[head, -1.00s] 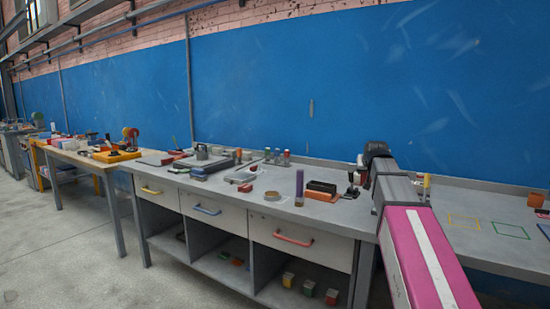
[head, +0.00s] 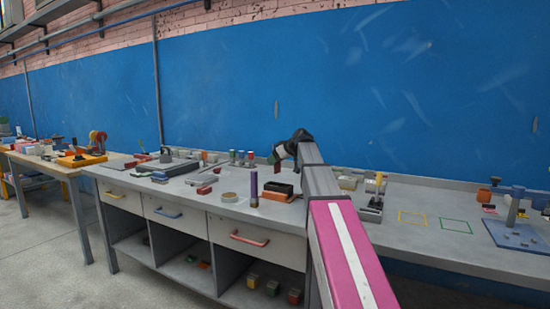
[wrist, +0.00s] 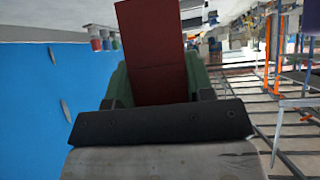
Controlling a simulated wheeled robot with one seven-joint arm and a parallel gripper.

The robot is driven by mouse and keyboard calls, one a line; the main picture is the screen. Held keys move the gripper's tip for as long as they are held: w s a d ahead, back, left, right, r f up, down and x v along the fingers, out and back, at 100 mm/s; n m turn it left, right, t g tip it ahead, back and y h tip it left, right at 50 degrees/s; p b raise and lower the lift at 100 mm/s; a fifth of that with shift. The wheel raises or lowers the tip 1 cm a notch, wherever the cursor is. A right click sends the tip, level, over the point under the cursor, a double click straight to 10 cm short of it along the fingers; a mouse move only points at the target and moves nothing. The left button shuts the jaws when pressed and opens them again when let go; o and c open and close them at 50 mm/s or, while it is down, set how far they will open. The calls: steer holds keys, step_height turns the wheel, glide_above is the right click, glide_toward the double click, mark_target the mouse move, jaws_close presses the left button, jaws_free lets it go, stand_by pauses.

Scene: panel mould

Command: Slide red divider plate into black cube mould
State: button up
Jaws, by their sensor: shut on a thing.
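A flat dark red plate (wrist: 153,50) stands out from between the green fingers of my gripper (wrist: 155,75) in the wrist view. My gripper is shut on it. In the head view my gripper (head: 277,155) is small and hangs above the bench, with the plate (head: 271,159) barely visible at its tip. The inside of the box is too small to make out.
A purple cylinder (head: 254,188) stands just left of the box, with a tape-like ring (head: 229,197) further left. Yellow and green outlines (head: 454,225) mark clear bench at right.

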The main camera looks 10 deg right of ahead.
mark_target(279, 167)
steer(key=shift+w+d+r+n+g+y, duration=0.1)
steer(key=shift+w+r+n+g+y, duration=0.3)
steer(key=shift+r+n+g+y, duration=0.4)
steer(key=shift+d+f, duration=0.1)
steer(key=shift+f, duration=0.05)
steer(key=shift+s+d+f, duration=0.1)
steer(key=shift+f, duration=2.8)
steer(key=shift+f, duration=2.1)
